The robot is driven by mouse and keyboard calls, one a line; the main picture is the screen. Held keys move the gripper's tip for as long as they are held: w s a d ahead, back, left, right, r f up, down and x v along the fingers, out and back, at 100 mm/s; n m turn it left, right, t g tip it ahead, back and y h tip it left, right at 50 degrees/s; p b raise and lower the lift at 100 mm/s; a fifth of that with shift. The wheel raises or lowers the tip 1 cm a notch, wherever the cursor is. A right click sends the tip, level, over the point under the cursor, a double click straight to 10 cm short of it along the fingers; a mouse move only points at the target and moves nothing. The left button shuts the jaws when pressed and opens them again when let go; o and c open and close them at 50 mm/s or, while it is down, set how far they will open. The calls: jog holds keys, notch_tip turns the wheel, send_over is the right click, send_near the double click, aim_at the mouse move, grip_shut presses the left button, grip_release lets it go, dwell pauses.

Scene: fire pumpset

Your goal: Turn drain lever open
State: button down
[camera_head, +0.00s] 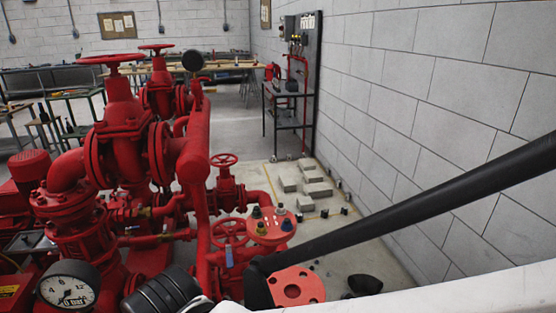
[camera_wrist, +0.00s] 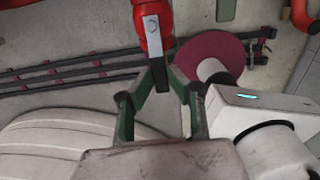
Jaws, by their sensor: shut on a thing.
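In the wrist view, my gripper (camera_wrist: 164,72) has its green-sided fingers closed around a narrow dark part of the drain lever (camera_wrist: 160,82). Just above the fingertips is a red valve part (camera_wrist: 148,12) with a pale metal plate on its face. The fingers partly hide where the lever meets the valve. In the head view, my gripper cannot be made out. That view shows a small blue lever (camera_head: 229,256) by a red handwheel; I cannot tell whether it is the one in the wrist view.
The red pump (camera_head: 120,130) with its pipes and a pressure gauge (camera_head: 67,287) fills the left of the head view. A block wall (camera_head: 430,100) bounds the right. Pale blocks (camera_head: 313,189) lie on the floor. In the wrist view, dark rails (camera_wrist: 60,78) run behind the gripper.

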jog(key=c, duration=1.7)
grip_release()
jog(key=shift+o, duration=0.2)
notch_tip(320, 180, up, 12)
jog(key=w+d+m+t+y, duration=0.25)
jog(key=w+d+m, duration=0.75)
jog(key=d+m, duration=0.65)
jog(key=w+d+m+t+h, duration=0.2)
jog(key=d+m+t, duration=0.2)
jog(key=d+m, duration=1.5)
jog(key=m, duration=0.4)
jog(key=shift+t, duration=0.35)
